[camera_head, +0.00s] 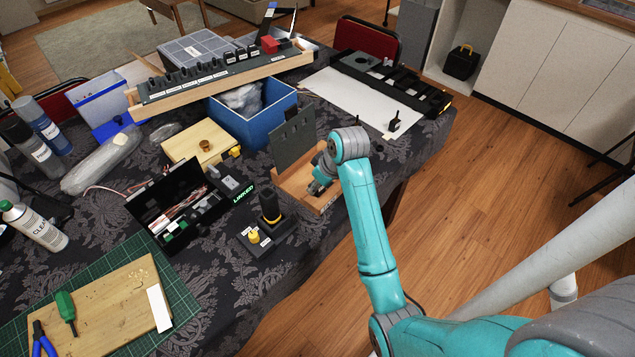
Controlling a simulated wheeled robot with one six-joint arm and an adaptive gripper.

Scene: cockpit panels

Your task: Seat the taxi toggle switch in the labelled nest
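My gripper (317,187) is low over a shallow wooden tray (306,199), in front of an upright dark panel (293,139). It is small and partly covered by my own wrist, so I cannot tell whether it is open or holds anything. A long dark panel (222,74) on a wooden frame carries a row of small switches with white labels. A small dark block (394,122) with a label stands on a white sheet. The labels are too small to read, so I cannot tell which part is the taxi toggle switch or which nest is its own.
A blue bin (254,118) stands behind the tray. An open black case (180,200) and a dark base with a yellow knob (253,236) lie to the left. A dark slotted rack (388,82) is at the back right. The white sheet (350,97) is mostly bare.

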